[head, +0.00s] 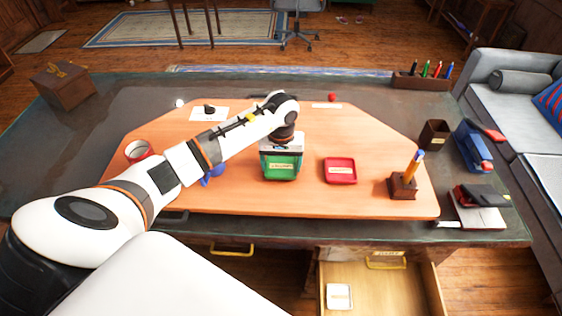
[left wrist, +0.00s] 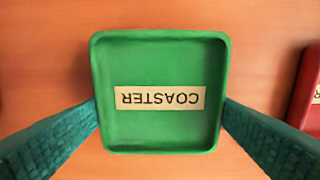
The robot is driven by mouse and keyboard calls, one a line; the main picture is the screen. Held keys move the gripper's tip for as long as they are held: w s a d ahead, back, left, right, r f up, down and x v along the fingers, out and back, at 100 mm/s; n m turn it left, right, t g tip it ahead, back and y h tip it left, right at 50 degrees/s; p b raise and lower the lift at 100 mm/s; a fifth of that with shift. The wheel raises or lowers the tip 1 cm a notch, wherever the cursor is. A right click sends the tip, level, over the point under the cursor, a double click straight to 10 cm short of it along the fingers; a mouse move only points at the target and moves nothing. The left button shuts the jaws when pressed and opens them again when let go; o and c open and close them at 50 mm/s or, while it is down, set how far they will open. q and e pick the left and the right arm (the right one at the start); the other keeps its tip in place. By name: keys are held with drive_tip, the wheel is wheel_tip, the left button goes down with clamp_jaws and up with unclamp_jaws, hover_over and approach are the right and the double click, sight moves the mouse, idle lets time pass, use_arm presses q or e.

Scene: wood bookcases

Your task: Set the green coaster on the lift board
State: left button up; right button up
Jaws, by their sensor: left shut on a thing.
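The green coaster, square with a raised rim and a "COASTER" label, shows in the head view (head: 282,172) over the front middle of the orange-brown board (head: 240,200), which seems to be the lift board. My left gripper (head: 282,147) is above the coaster and shut on it. In the left wrist view the coaster (left wrist: 160,128) sits level between the two teal fingers, one against each side. Whether its underside touches the board or hangs just above it, I cannot tell. My right gripper is not in view.
A red coaster (head: 340,171) lies right of the green one. A pencil holder (head: 402,186) stands farther right, a red-and-white cup (head: 138,151) at left. A blue object (head: 213,174) is partly behind my arm. A white coaster (head: 339,296) lies in the open drawer (head: 395,290).

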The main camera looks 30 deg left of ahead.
use_arm(q)
drive_tip(key=shift+f, duration=0.35)
drive_tip(key=shift+f, duration=0.1)
drive_tip(key=shift+f+b, duration=0.15)
drive_tip(key=shift+b, duration=0.15)
drive_tip(key=o, duration=0.9)
drive_tip(key=shift+o, duration=0.2)
